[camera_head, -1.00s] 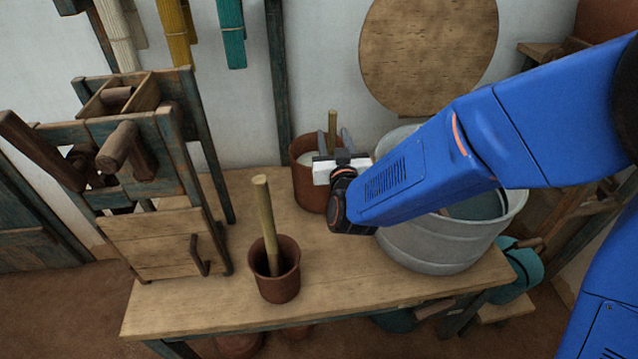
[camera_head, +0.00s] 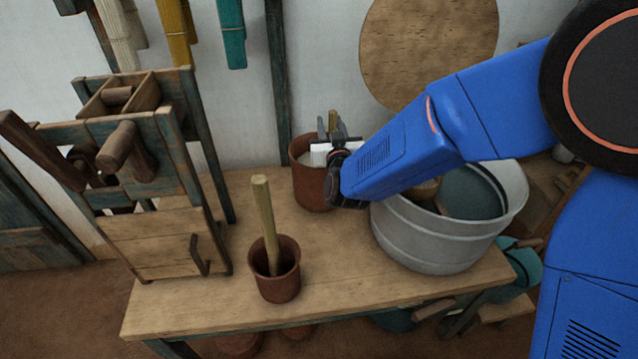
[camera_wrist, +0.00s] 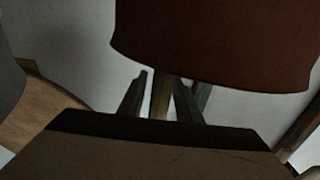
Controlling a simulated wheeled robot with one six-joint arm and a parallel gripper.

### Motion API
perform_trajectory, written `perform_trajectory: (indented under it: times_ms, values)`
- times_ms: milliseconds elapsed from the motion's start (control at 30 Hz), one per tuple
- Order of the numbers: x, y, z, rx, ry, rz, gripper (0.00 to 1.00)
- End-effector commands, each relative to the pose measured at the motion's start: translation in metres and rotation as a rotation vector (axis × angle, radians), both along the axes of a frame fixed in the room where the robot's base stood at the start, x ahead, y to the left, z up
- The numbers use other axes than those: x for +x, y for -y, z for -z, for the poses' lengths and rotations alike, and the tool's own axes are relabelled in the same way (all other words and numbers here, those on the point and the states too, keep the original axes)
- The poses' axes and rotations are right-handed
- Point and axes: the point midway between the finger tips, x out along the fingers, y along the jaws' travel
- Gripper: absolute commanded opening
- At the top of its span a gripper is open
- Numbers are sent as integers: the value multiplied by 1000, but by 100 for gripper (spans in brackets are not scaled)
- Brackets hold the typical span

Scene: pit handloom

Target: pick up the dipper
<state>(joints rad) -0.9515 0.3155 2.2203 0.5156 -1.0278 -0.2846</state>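A pale wooden handle (camera_head: 333,117) stands up out of a brown pot (camera_head: 312,190) at the back of the table. I take it for the dipper; its lower end is hidden inside the pot. My gripper (camera_head: 332,128) is above the pot, its fingers apart on either side of the handle. In the wrist view the handle (camera_wrist: 160,98) shows between the two dark fingers, with visible gaps at both sides. The pot (camera_wrist: 215,40) fills the top of that view.
A second brown pot (camera_head: 277,285) with a thick wooden stick (camera_head: 265,215) stands in front. A metal tub (camera_head: 430,240) is at right, under my arm. A wooden frame (camera_head: 150,225) stands at left. The table (camera_head: 205,300) is clear between frame and front pot.

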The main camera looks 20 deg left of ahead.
Motion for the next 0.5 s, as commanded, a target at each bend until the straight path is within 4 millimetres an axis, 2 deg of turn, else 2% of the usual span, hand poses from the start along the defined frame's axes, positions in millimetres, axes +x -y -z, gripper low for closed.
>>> perform_trajectory:
  times_ms: [33, 100, 367, 500]
  values:
    - [0, 0, 0, 0, 0, 0, 17]
    - [0, 0, 0, 0, 0, 0, 1]
    - [0, 0, -1, 0, 1, 0, 0]
    - [0, 0, -8, 2, 2, 0, 0]
